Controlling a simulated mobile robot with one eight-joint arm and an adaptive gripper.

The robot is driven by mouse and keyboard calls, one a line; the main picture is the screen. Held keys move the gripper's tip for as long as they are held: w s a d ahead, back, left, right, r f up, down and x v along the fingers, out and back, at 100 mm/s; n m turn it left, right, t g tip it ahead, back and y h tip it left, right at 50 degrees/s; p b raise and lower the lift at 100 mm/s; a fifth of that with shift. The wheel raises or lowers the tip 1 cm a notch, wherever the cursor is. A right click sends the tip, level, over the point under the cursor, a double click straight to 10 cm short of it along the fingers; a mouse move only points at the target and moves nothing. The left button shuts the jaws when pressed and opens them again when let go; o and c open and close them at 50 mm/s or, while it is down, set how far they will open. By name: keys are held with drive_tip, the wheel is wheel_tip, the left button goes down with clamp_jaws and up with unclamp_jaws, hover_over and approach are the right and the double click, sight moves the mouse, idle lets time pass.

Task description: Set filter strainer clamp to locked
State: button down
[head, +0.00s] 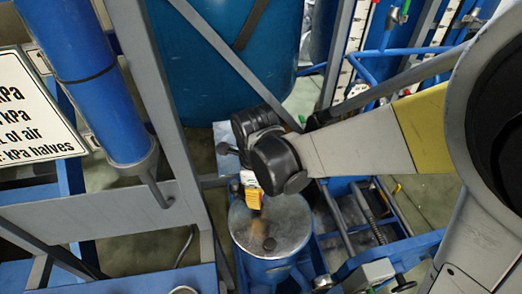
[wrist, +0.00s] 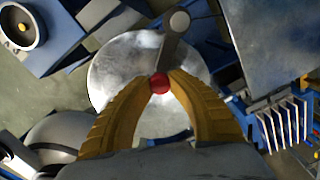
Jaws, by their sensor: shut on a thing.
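The filter strainer appears to be the blue vessel with a round metal lid (head: 285,222) in the lower middle of the head view; the lid also shows in the wrist view (wrist: 110,70). A grey lever (wrist: 170,52), which looks like the clamp, lies over the lid in the wrist view. It has a round pale end at the top and a red knob (wrist: 159,84) at its near end. My gripper (wrist: 162,78) has its yellow fingertips shut on the red knob. In the head view my gripper (head: 253,198) is over the lid's left part, and the knob cannot be made out.
A grey frame post (head: 165,110) and a blue pipe (head: 100,80) stand to the left. A large blue tank (head: 225,50) is behind. Blue pipework and gauges (head: 390,40) are at the upper right. A finned white part (wrist: 285,122) is right of my gripper.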

drive_tip(key=shift+s, duration=0.1)
idle(0.4)
drive_tip(key=c, duration=1.2)
unclamp_jaws()
drive_tip(key=shift+o, duration=0.2)
wheel_tip(320, 180, up, 12)
drive_tip(key=s+d+n+t+b, duration=0.3)
drive_tip(key=d+n+t, duration=0.4)
drive_tip(key=d+n, duration=1.2)
drive_tip(key=d, duration=0.3)
drive_tip(key=shift+d+f+n, duration=0.15)
drive_tip(key=shift+f+n, duration=0.1)
drive_tip(key=shift+n, duration=0.05)
